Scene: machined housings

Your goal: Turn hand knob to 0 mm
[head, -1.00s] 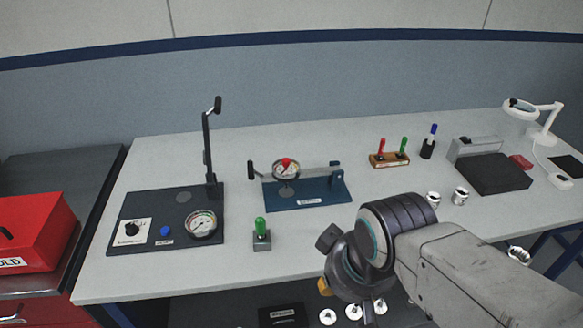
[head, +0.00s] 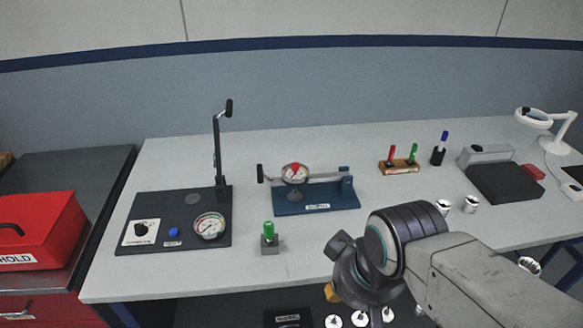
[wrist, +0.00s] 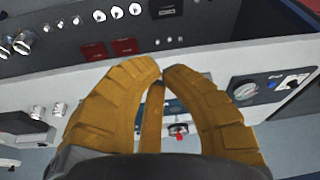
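A black knob (head: 141,229) sits on a white plate at the left of a dark base plate (head: 185,197). A dial gauge (head: 209,226) is beside it. A second black knob (head: 260,173) is at the left end of a blue fixture (head: 315,197) with a red-topped dial (head: 295,173). The labels are too small to tell which is the hand knob.
An upright lever (head: 217,145) stands on the dark base. A green-topped block (head: 269,238) is near the front edge. A red box (head: 40,230) is on the left cabinet. Metal cylinders (head: 470,204) and a black slab (head: 505,183) are on the right.

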